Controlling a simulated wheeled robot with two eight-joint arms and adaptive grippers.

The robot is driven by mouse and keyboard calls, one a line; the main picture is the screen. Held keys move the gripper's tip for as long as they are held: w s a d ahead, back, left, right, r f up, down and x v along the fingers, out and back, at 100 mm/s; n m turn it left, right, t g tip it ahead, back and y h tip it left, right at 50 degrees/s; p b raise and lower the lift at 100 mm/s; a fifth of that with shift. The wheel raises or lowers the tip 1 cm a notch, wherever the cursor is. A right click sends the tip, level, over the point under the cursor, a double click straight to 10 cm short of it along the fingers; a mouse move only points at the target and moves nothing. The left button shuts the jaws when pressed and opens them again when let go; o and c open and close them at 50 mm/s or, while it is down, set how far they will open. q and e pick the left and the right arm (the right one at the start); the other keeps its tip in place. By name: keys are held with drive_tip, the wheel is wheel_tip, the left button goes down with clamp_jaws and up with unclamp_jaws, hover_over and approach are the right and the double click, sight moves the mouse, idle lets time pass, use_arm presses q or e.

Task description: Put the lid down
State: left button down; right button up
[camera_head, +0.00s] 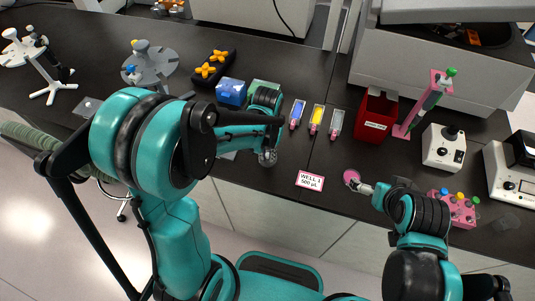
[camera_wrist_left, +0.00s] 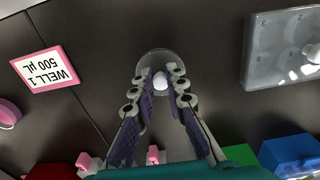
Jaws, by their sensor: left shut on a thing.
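My left gripper (camera_wrist_left: 161,84) is shut on the white knob of a clear round lid (camera_wrist_left: 149,62). The lid is over the dark bench top, and I cannot tell whether it touches it. In the head view my left gripper (camera_head: 267,157) is left of the WELL 1 sign, with the lid small and mostly hidden. A clear plate with round wells (camera_wrist_left: 272,60) lies to the right in the left wrist view. My right gripper (camera_head: 367,187) is beside a pink round piece (camera_head: 351,177); its fingers are too small to read.
The WELL 1 500 µL sign (camera_head: 310,181) lies between the grippers. A blue box (camera_head: 231,92), several coloured tubes (camera_head: 316,119) and a red container (camera_head: 376,116) stand behind. A pink rack (camera_head: 456,208) is at right. Bare bench surrounds the lid.

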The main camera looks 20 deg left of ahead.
sight(267, 156)
use_arm(q)
drive_tip(key=shift+s, duration=0.1)
drive_tip(key=c, duration=1.5)
unclamp_jaws()
drive_tip(key=shift+f, duration=0.1)
drive_tip(key=shift+c, duration=0.2)
drive_tip(key=shift+r, duration=0.45)
wheel_tip(267, 156, up, 11)
drive_tip(key=p, duration=0.3)
drive_tip(key=s+a+r+t, duration=0.3)
drive_tip(key=s+r+t, duration=0.2)
drive_tip(key=s, duration=0.5)
drive_tip(key=shift+a+r+t, duration=0.15)
drive_tip(key=shift+a+t, duration=0.25)
drive_tip(key=shift+t, duration=0.7)
